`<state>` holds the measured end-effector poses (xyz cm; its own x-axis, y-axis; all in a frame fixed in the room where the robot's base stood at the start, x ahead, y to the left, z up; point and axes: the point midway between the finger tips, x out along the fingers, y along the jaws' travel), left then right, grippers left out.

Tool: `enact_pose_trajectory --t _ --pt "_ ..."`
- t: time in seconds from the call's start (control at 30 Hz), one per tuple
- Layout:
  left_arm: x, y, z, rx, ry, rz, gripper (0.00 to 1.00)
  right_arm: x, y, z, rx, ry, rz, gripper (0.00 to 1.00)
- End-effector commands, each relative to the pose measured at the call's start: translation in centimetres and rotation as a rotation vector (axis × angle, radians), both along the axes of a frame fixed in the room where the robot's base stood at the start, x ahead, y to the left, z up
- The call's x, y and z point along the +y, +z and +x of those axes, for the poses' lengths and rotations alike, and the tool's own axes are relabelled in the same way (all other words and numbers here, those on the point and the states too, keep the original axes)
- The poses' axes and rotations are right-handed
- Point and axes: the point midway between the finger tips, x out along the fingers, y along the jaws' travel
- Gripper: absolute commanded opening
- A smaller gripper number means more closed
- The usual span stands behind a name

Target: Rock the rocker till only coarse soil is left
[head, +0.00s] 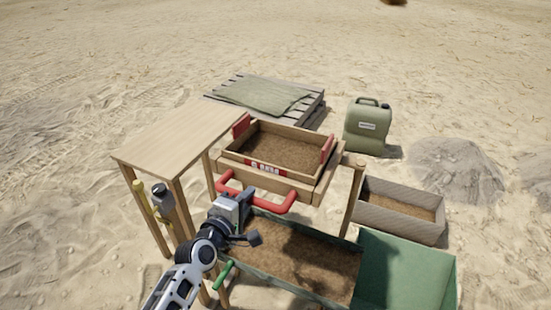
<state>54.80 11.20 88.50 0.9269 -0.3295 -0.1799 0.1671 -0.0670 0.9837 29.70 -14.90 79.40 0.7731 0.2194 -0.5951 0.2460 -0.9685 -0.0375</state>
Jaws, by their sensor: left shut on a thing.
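The rocker (322,186) is a wooden sieve box on a frame, with red end pieces and a red labelled plate on its front. Brown soil (286,149) covers the floor of the box; I cannot tell how coarse it is. A red bar handle (272,207) sticks out from the box's near side. My left gripper (243,200) is at this handle, shut on its left part. The fingertips are partly hidden. Below the rocker, a green bin (312,294) holds brown soil. My right gripper is not in view.
A wooden table (182,135) stands at the left. Behind are a pallet with a green cloth (262,96) and a green canister (368,127). At the right are a wooden trough (395,225) with soil, a grey soil heap (458,168) and a green sheet or panel (408,270).

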Motion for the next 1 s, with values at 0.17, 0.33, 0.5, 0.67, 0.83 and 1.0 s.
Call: enact_pose_trajectory --t 0.17,0.33,0.5,0.67,0.83,1.0 --pt "0.7 -1.7 -1.4 0.036 -0.002 0.016 0.00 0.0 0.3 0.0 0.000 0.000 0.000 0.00" --pt "1.0 -1.7 -2.2 0.037 -0.002 0.016 0.00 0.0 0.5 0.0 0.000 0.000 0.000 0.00" --pt "1.3 -1.7 -3.0 0.036 -0.002 0.016 0.00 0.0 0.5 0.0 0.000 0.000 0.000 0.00" --pt "1.6 -1.7 -3.8 0.035 -0.002 0.014 0.00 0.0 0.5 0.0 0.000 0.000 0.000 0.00" --pt "1.7 -1.6 -4.3 0.035 -0.002 0.013 0.28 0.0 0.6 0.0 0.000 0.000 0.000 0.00" --pt "1.6 -1.4 -4.2 0.028 -0.002 0.010 0.40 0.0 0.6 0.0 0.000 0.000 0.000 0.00"
